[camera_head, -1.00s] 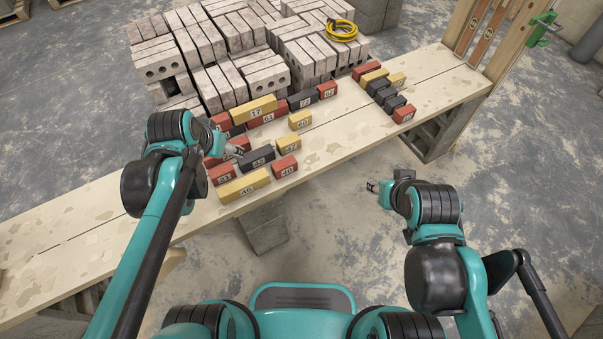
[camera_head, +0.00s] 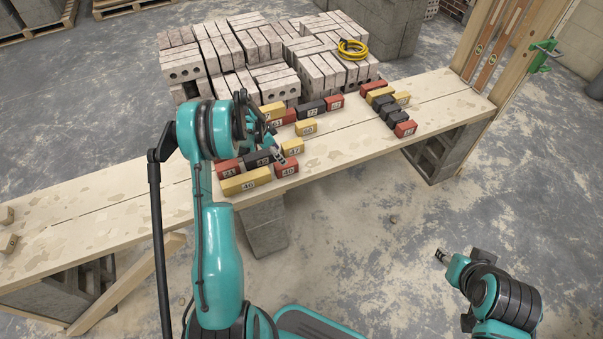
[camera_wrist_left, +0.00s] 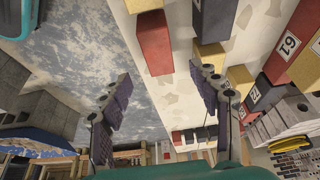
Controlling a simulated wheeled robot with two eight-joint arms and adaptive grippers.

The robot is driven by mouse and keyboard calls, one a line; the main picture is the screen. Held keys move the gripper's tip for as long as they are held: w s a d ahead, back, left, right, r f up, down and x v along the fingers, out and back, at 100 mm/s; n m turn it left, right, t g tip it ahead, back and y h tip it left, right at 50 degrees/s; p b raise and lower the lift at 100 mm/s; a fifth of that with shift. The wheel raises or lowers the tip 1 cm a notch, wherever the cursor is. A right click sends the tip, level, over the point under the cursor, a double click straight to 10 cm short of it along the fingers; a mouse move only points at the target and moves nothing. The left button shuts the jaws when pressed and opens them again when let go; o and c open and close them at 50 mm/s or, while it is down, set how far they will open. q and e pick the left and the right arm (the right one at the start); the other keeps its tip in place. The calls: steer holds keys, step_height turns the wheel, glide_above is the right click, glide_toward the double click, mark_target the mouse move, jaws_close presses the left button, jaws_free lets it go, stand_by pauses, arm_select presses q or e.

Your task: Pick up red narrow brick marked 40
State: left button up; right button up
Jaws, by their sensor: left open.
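The red narrow brick marked 40 (camera_head: 286,168) lies on the plank table near its front edge, at the right end of the near group of bricks. My left gripper (camera_head: 277,155) is just above and behind it, apart from it as far as I can tell. In the left wrist view, a red brick (camera_wrist_left: 154,42), which seems to be this one, lies ahead between the two spread fingers of my open, empty left gripper (camera_wrist_left: 158,73). Its number does not show there. My right gripper (camera_head: 441,257) is away from the table at the lower right, too small to read its jaws.
Close by lie the yellow brick 46 (camera_head: 246,182), the black brick 42 (camera_head: 258,159) and the yellow brick 47 (camera_head: 293,147). More coloured bricks stand behind and at the right. Grey block stacks (camera_head: 240,55) are behind the table. The table front right of brick 40 is bare.

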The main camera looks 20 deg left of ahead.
mark_target(286, 168)
arm_select(q)
steer(key=x, duration=0.3)
steer(key=shift+s+f+b, duration=0.1)
steer(key=shift+f+b, duration=0.05)
steer(key=shift+b, duration=0.25)
steer(key=b+x, duration=0.2)
steer(key=x, duration=0.3)
steer(key=shift+f+b, duration=0.3)
steer(key=shift+r, duration=0.1)
steer(key=shift+f+b, duration=0.25)
steer(key=shift+b, duration=0.05)
jaws_close()
